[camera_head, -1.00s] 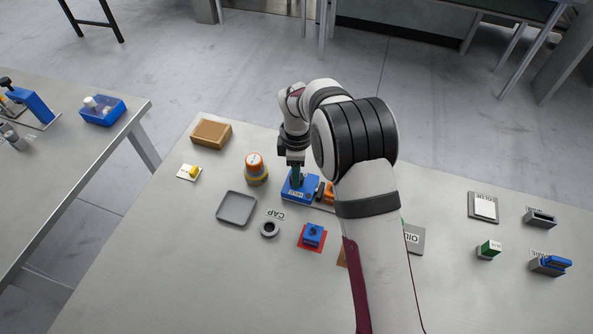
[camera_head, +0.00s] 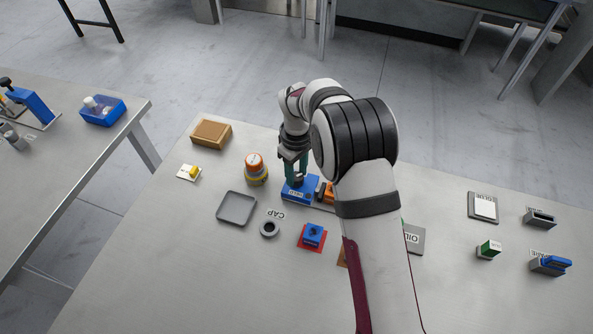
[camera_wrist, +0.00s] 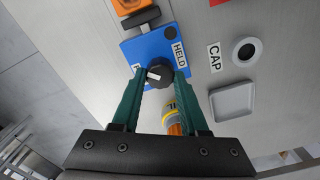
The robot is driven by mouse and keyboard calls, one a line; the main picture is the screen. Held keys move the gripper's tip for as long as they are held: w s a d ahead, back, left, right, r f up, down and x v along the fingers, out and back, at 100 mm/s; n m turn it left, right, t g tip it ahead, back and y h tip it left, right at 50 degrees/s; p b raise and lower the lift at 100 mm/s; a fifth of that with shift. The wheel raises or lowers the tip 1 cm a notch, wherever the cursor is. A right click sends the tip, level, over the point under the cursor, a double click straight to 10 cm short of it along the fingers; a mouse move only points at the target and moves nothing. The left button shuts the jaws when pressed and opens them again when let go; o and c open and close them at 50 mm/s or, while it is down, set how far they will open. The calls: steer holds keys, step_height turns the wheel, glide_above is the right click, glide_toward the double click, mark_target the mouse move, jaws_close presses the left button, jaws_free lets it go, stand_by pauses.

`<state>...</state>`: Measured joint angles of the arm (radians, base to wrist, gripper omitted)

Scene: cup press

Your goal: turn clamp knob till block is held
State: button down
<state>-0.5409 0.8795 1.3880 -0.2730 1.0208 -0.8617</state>
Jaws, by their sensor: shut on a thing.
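The blue clamp base (camera_head: 291,194), labelled HELD, stands at the table's far side and also shows in the wrist view (camera_wrist: 142,45). Its dark round knob (camera_wrist: 160,72) has a white mark and sits between the green fingertips of my gripper (camera_wrist: 160,70). My gripper is shut on the knob; in the head view it (camera_head: 297,180) reaches down from above. A dark clamp jaw (camera_wrist: 140,19) is beside the orange block (camera_wrist: 132,5). The block also shows in the head view (camera_head: 328,193), partly hidden by my arm. I cannot tell whether jaw and block touch.
An orange and yellow stacked piece (camera_head: 255,168) stands close left of the clamp. The table's front left is clear.

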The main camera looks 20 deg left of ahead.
steer(key=m, duration=0.6)
steer(key=shift+m, duration=0.3)
steer(key=m, duration=1.1)
steer(key=shift+m, duration=0.3)
steer(key=m, duration=0.5)
steer(key=shift+m, duration=0.4)
steer(key=shift+c, duration=2.2)
jaws_free()
